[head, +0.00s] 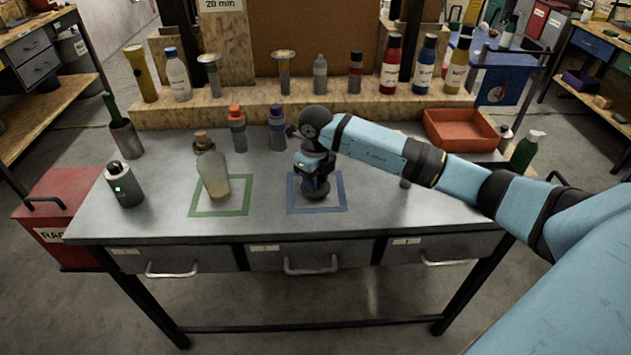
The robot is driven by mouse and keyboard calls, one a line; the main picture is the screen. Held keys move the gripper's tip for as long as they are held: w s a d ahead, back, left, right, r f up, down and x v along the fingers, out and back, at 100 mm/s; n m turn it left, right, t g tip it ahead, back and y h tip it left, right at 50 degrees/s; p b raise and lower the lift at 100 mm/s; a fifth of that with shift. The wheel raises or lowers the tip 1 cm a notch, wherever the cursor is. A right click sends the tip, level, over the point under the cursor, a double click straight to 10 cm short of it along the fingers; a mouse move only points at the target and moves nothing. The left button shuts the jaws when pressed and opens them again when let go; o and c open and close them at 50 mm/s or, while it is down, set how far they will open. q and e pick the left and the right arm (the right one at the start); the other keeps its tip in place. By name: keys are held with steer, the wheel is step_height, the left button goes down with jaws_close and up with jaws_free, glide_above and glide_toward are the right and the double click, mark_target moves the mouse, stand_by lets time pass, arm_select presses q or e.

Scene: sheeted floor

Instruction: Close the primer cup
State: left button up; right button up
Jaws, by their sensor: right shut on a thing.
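My right arm reaches in from the right, and its dark gripper (315,178) points down over the blue-outlined square (338,206) on the grey workbench (265,220). The gripper is shut on a small dark thing (315,192) inside that square. The gripper covers most of this thing, so I cannot tell whether it is the primer cup or its lid, or whether the cup is closed. A cloudy bottle with a cork-like stopper (214,175) stands a little tilted in the green-outlined square (235,210). My left gripper is not in view.
A grey canister (125,187) and a pen pot (125,138) stand at the left. Two small bottles, orange-capped (237,133) and purple-capped (277,131), stand behind the squares. A wooden shelf (200,113) with several bottles runs along the back. An orange tray (460,140) sits at back right.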

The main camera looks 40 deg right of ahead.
step_height(320, 180, up, 20)
stand_by(0.3)
steer(key=shift+f, duration=0.15)
steer(key=a+f+n, duration=0.5)
steer(key=a+n, duration=0.1)
steer(key=n, duration=1)
steer(key=a+f+n, duration=0.5)
steer(key=a+n, duration=0.1)
steer(key=n, duration=1.1)
steer(key=shift+s+a+f, duration=0.2)
steer(key=shift+s+f, duration=0.15)
steer(key=shift+s, duration=0.1)
